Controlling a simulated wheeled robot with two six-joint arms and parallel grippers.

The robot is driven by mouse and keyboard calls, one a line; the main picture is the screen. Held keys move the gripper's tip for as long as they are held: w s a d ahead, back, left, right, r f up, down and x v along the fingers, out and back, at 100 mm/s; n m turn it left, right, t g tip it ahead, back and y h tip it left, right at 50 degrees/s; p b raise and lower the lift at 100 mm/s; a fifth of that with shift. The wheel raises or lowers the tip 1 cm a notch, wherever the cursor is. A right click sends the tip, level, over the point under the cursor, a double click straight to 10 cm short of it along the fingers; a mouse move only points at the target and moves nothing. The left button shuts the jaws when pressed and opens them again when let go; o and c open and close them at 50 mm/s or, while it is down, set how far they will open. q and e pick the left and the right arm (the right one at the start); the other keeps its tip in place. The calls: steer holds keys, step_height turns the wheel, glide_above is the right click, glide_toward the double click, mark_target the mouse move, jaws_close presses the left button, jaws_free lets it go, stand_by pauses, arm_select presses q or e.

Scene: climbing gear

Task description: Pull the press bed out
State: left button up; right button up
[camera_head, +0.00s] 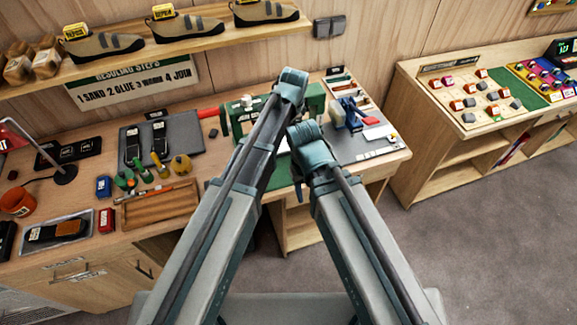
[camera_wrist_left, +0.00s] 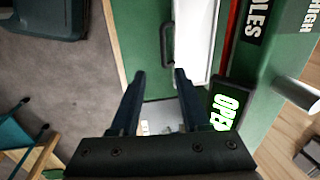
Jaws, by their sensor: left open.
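The green press (camera_head: 316,103) stands on the workbench in the head view, partly hidden behind my arms.
A second bench (camera_head: 480,100) is farther right. Bare floor (camera_head: 440,230) lies between and in front.

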mark_target(287, 154)
arm_select(q)
steer(key=shift+w+f, duration=0.3)
steer(key=shift+w, duration=0.05)
arm_select(e)
steer(key=shift+s+f, duration=0.15)
steer(key=shift+f, duration=0.15)
steer(key=shift+f, duration=0.1)
arm_select(q)
steer(key=f+b, duration=0.4)
steer(key=w+f+b, duration=0.1)
steer(key=f+b, duration=0.4)
steer(key=w+f+b, duration=0.1)
steer(key=f+b, duration=0.3)
steer(key=shift+w+a+f+b, duration=0.2)
steer(key=shift+a+f+b, duration=0.1)
steer(key=shift+a, duration=0.1)
arm_select(e)
step_height(287, 154, down, 13)
steer(key=shift+f, duration=0.15)
arm_select(q)
jaws_close()
